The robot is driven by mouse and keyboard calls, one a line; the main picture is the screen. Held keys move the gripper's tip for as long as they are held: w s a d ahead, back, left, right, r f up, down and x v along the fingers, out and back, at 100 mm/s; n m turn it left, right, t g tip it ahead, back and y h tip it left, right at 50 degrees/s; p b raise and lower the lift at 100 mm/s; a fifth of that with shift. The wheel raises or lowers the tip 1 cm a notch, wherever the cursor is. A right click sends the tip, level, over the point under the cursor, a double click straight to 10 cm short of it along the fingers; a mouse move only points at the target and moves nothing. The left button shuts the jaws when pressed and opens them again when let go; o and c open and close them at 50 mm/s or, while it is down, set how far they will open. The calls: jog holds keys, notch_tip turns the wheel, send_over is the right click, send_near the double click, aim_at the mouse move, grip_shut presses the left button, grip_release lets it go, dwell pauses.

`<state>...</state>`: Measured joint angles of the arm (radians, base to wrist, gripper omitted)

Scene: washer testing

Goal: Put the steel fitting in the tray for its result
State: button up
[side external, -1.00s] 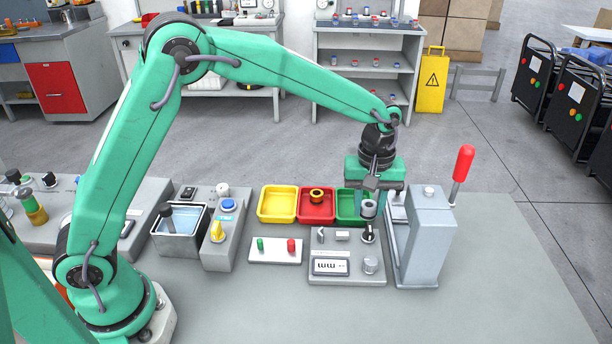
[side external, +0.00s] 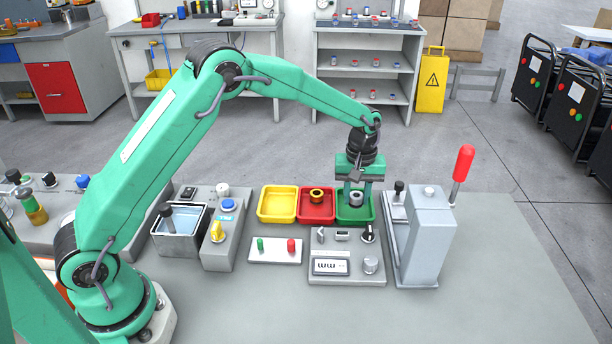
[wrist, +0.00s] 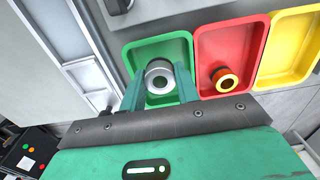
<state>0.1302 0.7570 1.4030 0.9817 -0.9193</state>
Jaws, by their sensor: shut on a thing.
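The steel fitting (side external: 356,199) is a short grey ring-shaped cylinder. My gripper (side external: 355,196) is shut on it, low at the green tray (side external: 354,219). In the wrist view the fitting (wrist: 159,82) sits between my two fingers, over the inside of the green tray (wrist: 133,62). I cannot tell whether it touches the tray floor. The red tray (side external: 317,219) stands beside the green one and holds a brass-coloured ring fitting (side external: 317,195). The yellow tray (side external: 277,207) is on the far side of the red one and is empty.
A grey press with a red-knobbed lever (side external: 464,162) stands right of the green tray. A water tub (side external: 180,228) stands at left. The front right bench is clear.

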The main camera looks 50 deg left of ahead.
aim_at(355, 206)
jog(key=shift+f, duration=1.95)
jog(key=shift+f, duration=0.15)
jog(key=o, duration=1)
notch_tip(355, 206, up, 12)
jog(key=shift+r, duration=0.15)
jog(key=shift+r, duration=0.1)
